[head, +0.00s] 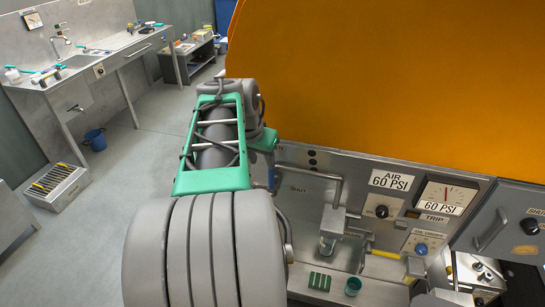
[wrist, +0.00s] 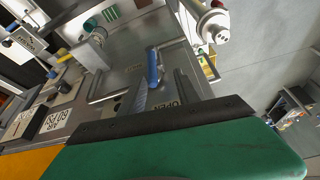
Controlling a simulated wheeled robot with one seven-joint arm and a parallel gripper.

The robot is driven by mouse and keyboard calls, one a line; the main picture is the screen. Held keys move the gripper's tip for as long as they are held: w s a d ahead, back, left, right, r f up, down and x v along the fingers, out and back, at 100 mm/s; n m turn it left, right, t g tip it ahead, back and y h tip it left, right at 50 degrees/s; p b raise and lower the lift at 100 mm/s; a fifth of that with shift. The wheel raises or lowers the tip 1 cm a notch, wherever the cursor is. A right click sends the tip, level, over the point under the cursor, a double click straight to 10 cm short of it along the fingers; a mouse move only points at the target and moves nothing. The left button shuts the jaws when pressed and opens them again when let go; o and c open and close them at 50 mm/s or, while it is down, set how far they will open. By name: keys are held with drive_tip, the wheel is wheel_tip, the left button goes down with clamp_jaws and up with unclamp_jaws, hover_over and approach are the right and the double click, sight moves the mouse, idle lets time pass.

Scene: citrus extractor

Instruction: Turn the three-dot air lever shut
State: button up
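A blue-handled lever (wrist: 153,68) shows in the wrist view, with a metal shaft near a plate marked OPEN (wrist: 170,108). In the head view a small blue part (head: 271,178) shows beside my arm, by a bent grey pipe (head: 325,176). Dark dots (head: 312,157) show on the panel above it; my arm may hide more.
The panel carries an AIR 60 PSI plate (head: 391,181), a gauge (head: 447,194) and a knob (head: 381,211). A teal cup (head: 353,286) and green block (head: 320,281) stand on the ledge. A big orange housing (head: 400,80) rises behind. Open floor lies left.

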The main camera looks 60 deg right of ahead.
sight(271, 177)
drive_tip(key=s+d+f+p, duration=0.1)
drive_tip(key=d+f, duration=0.3)
drive_tip(key=f, duration=0.2)
drive_tip(key=shift+s+f+m+p, duration=0.3)
drive_tip(key=shift+s+f, duration=0.05)
drive_tip(key=shift+f, duration=0.05)
drive_tip(key=shift+c, duration=0.6)
clamp_jaws()
idle(0.5)
